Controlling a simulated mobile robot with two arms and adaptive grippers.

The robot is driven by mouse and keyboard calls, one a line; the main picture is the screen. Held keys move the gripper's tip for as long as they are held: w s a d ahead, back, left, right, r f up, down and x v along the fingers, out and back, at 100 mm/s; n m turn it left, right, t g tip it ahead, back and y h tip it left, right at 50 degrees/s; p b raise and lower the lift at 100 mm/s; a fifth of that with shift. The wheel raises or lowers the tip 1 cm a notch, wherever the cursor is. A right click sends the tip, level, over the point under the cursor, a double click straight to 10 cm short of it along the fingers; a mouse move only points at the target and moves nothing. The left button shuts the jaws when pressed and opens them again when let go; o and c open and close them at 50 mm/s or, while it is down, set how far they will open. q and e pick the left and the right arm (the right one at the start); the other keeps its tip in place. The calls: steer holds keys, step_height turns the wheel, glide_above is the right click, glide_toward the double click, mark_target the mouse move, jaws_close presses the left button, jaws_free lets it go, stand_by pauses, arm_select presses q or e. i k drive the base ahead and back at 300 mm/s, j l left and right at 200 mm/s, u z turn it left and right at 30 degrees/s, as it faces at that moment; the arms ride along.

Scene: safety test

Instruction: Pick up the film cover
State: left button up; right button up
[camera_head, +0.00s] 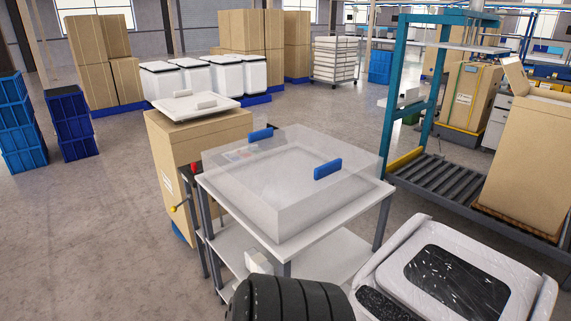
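A clear, box-shaped cover (262,203), which looks like the film cover, sits on a white-topped table (296,254) in the middle of the view. Neither of my grippers is in view, and nothing is touching the cover.
A tall carton (204,137) with a white lid-like piece (195,104) on top stands close behind the table's left side. A roller conveyor (455,192) with a teal frame is at right. Blue crates (22,125) stand at far left. The left floor is clear.

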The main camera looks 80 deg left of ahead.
mark_target(287, 180)
steer(key=u, duration=2.75)
